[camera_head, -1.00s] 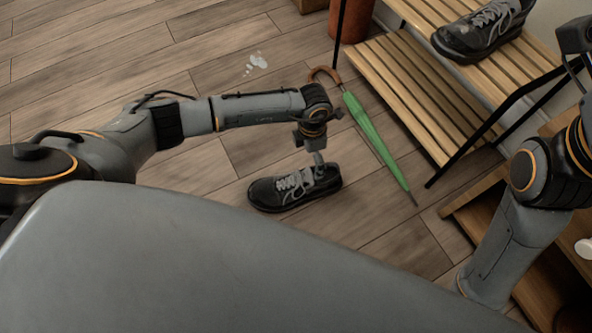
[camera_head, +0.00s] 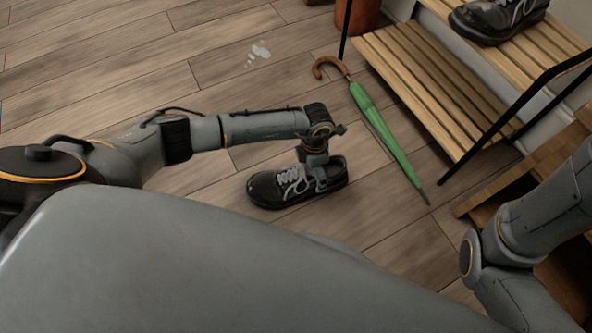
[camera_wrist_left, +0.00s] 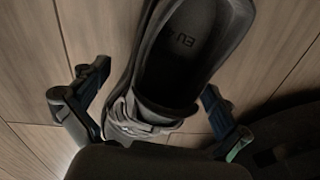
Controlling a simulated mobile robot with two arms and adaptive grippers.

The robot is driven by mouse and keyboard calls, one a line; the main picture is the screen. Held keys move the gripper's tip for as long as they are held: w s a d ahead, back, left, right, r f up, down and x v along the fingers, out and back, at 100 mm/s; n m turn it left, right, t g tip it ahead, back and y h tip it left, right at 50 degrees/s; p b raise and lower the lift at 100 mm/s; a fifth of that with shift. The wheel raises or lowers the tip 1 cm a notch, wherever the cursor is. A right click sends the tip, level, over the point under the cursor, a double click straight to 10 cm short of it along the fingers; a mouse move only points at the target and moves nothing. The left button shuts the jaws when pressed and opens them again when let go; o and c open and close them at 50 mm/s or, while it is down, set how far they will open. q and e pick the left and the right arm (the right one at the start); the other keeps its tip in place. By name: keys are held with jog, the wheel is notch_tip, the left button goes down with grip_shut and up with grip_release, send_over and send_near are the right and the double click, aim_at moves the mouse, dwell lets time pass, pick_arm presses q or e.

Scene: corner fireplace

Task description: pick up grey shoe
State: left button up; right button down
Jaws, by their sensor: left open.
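A dark grey shoe (camera_head: 268,188) with light laces stands on the wooden floor near the middle of the head view. My left gripper (camera_head: 318,178) points down over the shoe from above, and its fingers partly hide the shoe's opening end. In the left wrist view the shoe (camera_wrist_left: 180,70) lies between the two spread fingers of the left gripper (camera_wrist_left: 155,115), one finger on each side. The jaws are open; whether a finger touches the shoe is unclear. My right arm is at the right edge, with its gripper out of view.
A green umbrella (camera_head: 385,135) with a brown handle lies on the floor right of the shoe. A slatted wooden rack (camera_head: 430,90) stands beyond it, with another dark shoe (camera_head: 490,22) on its upper shelf. A reddish pot (camera_head: 358,15) is at the back. Floor left of the shoe is clear.

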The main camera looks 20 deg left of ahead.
pick_arm(q)
jog(key=shift+f, duration=0.5)
jog(key=c, duration=1.6)
jog(key=shift+w+a+r, duration=0.1)
jog(key=shift+a, duration=0.05)
jog(key=c, duration=0.4)
